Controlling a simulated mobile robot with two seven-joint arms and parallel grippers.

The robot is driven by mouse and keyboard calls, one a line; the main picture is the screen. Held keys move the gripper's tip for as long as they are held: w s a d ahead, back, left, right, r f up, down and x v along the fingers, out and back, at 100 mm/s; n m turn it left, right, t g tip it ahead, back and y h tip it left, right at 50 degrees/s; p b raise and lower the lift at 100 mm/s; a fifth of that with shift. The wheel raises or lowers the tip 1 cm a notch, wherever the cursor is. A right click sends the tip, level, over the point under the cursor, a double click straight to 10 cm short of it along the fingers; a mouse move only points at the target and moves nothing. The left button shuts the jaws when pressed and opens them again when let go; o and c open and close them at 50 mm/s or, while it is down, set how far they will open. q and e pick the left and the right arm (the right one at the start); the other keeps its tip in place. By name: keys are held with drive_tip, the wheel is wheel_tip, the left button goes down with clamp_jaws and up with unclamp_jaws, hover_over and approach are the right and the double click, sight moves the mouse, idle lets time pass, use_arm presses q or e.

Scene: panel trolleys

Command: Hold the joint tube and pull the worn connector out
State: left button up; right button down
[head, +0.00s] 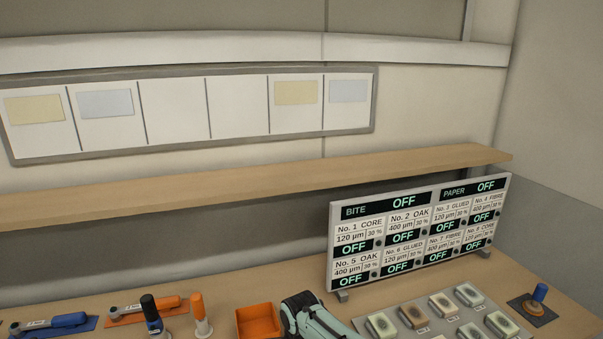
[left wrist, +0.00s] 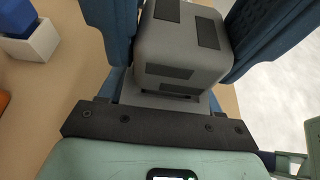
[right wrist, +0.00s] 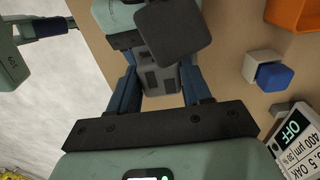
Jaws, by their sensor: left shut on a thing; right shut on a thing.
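In the left wrist view, a grey block with dark rectangular pads (left wrist: 181,45) sits between the two blue fingers of my left gripper (left wrist: 184,30), which is shut on it. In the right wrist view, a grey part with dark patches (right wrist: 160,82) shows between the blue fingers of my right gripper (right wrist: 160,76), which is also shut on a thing. A dark square block in front hides its far end. I cannot tell which grey part is the joint tube and which the worn connector. The head view shows neither grey part.
A white holder with a blue block (left wrist: 25,35) stands beside the left gripper; a similar one (right wrist: 268,73) is in the right wrist view. An orange bin (head: 257,322), a display board (head: 418,237) and a tray of several pads (head: 440,312) stand on the bench under a shelf (head: 250,180).

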drive_tip(key=shift+r, duration=2.8)
use_arm(q)
drive_tip(key=o, duration=1.4)
drive_tip(key=shift+a, duration=0.1)
